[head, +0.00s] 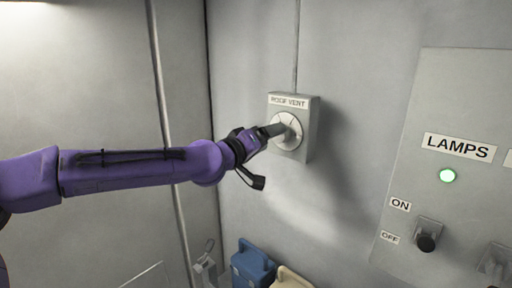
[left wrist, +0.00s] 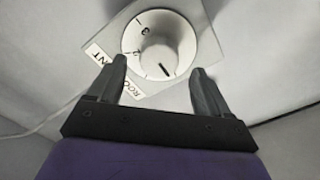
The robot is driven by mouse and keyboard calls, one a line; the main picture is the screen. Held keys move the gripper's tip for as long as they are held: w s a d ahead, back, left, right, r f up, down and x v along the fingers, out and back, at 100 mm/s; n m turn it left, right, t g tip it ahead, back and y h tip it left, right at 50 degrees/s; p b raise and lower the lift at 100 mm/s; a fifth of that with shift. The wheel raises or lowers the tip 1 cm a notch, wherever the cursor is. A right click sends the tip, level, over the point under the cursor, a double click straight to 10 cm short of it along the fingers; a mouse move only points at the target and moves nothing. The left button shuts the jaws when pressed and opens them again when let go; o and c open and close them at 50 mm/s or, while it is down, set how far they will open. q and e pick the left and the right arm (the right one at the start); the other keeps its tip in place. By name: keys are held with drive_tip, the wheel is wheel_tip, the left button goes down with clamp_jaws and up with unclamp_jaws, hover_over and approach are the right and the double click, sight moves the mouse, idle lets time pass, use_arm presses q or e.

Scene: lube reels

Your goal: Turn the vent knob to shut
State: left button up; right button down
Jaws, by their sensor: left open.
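The vent knob (left wrist: 160,60) is a round pale knob with a dark pointer line on a white dial with numbers, seen in the left wrist view. In the head view its dial (head: 292,142) sits on a grey wall box (head: 309,135) labelled ROOF VENT, partly hidden by my gripper. My left gripper (head: 276,130) reaches to the dial from the left. In the left wrist view its two fingers (left wrist: 158,82) are spread apart, with the knob between and just beyond the tips. I cannot tell whether they touch it. My right gripper is in neither view.
A blue container (head: 250,266) and a cream one (head: 290,280) stand below. The wall around the vent box is clear.

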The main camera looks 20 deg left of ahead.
use_arm(q)
drive_tip(key=p+v, duration=0.3)
drive_tip(key=v, duration=0.4)
